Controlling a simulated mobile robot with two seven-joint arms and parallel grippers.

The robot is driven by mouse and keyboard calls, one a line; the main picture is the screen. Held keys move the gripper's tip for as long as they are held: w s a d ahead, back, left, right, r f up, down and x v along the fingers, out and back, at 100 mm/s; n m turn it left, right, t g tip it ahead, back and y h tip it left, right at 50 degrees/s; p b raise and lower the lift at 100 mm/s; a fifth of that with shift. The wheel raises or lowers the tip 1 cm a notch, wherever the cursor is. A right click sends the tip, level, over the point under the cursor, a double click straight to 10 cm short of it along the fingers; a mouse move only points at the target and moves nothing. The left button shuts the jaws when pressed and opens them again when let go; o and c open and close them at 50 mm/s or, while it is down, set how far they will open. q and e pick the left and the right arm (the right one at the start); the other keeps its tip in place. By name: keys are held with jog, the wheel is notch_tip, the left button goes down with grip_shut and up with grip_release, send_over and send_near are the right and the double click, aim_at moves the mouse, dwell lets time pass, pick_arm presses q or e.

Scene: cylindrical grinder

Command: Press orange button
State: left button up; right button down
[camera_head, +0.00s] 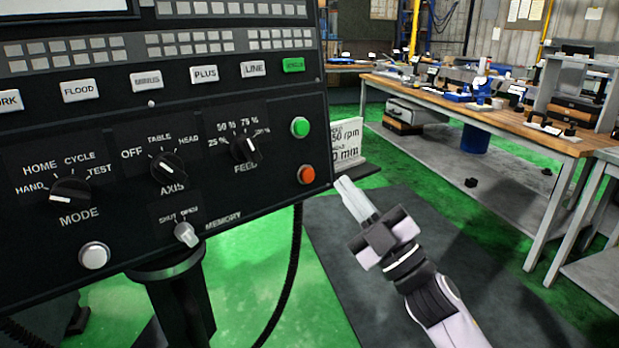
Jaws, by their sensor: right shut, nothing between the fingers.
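The orange button (306,174) is on the right edge of the black control panel (230,195), below the round green button (299,127). My right gripper (344,184) is just right of and slightly below the orange button, past the panel's edge. Its fingers are shut with nothing between them and point up and left. A small gap shows in the picture between the fingertips and the button; the gap in depth is hard to tell. My left gripper is not in view.
The panel also carries black knobs such as the feed knob (244,149), a white button (94,256) and a key switch (186,234). A white sign (347,142) stands behind. A wooden workbench (520,125) is at the back right. Green floor lies between.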

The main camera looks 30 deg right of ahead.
aim_at(307, 175)
jog(key=w, duration=0.3)
jog(key=w+a+f+b, duration=0.1)
jog(key=w, duration=0.1)
jog(key=shift+w, duration=0.3)
dwell(0.8)
dwell(0.9)
jog(key=shift+w, duration=0.15)
jog(key=shift+w, duration=0.25)
